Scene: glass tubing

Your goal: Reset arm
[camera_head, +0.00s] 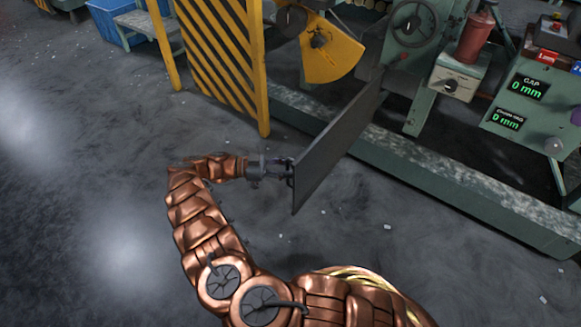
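My copper-coloured arm reaches up from the bottom of the view and bends to the right at its wrist. My dark gripper (285,172) is at the left edge of a dark flat panel (335,150). The panel slants up to the right towards the green machine (400,85). The fingers overlap or sit behind the panel's edge, so I cannot tell whether they grip it, touch it, or are open beside it.
A yellow-and-black striped guard (222,50) stands just above my wrist. A yellow quadrant plate (330,52), handwheel (412,25), red cylinder (475,38) and control box (530,105) are on the machine. A long green base rail (450,185) runs along the floor. Floor on the left is clear.

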